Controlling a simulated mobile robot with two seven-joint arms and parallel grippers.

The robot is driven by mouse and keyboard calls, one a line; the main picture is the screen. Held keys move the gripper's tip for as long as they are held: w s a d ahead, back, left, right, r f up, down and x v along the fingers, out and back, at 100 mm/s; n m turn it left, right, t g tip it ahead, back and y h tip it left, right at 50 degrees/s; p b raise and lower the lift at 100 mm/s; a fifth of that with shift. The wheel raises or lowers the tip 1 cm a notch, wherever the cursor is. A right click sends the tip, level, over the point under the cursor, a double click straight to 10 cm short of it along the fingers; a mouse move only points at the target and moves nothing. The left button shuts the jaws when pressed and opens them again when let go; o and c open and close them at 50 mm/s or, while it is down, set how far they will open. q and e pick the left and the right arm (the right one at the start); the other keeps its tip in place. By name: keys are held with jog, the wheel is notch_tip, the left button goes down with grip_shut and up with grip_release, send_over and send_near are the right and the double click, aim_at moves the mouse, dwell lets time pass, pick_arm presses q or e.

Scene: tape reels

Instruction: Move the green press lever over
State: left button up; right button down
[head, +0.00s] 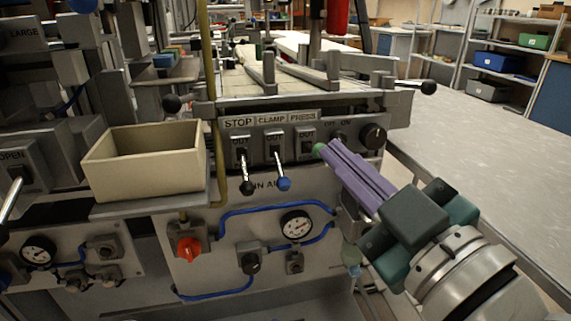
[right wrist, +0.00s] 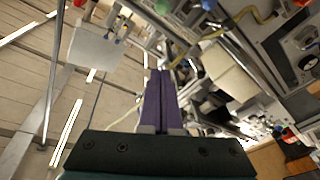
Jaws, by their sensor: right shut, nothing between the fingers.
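The green press lever's knob (head: 319,150) shows at the tips of my right gripper's purple fingers, under the PRESS label. Most of that lever is hidden behind the fingers. My right gripper (head: 332,150) is shut and empty, its tips at or very close to the knob; I cannot tell whether they touch. In the right wrist view the purple fingers (right wrist: 160,73) lie together. The clamp lever with a blue knob (head: 283,184) and the stop lever with a black knob (head: 247,187) hang down to the left. My left gripper is not in view.
A beige bin (head: 147,183) stands on a ledge left of the panel. A dark round knob (head: 373,137) is to the right of the levers. A gauge (head: 296,225) and blue hoses sit below. A grey table (head: 490,140) extends at right.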

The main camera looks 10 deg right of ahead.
aim_at(317, 145)
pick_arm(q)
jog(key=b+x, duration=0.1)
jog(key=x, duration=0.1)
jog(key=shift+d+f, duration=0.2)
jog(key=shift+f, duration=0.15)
pick_arm(e)
jog(key=shift+w+d+f+t, duration=0.1)
jog(key=shift+d+f+t, duration=0.1)
jog(key=shift+f, duration=0.25)
jog(key=shift+w+d+f+t, duration=0.1)
jog(key=shift+d+f+t, duration=0.1)
jog(key=shift+f, duration=0.2)
jog(key=shift+a, duration=0.1)
jog(key=w+b, duration=0.1)
jog(key=w, duration=0.2)
jog(key=w+b, duration=0.1)
jog(key=w, duration=0.2)
jog(key=w+f+b, duration=0.1)
jog(key=w, duration=0.2)
jog(key=shift+w+a, duration=0.1)
jog(key=shift+w, duration=0.05)
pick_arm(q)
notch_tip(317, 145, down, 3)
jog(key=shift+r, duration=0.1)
pick_arm(e)
jog(key=shift+d+f, duration=0.2)
jog(key=shift+f, duration=0.05)
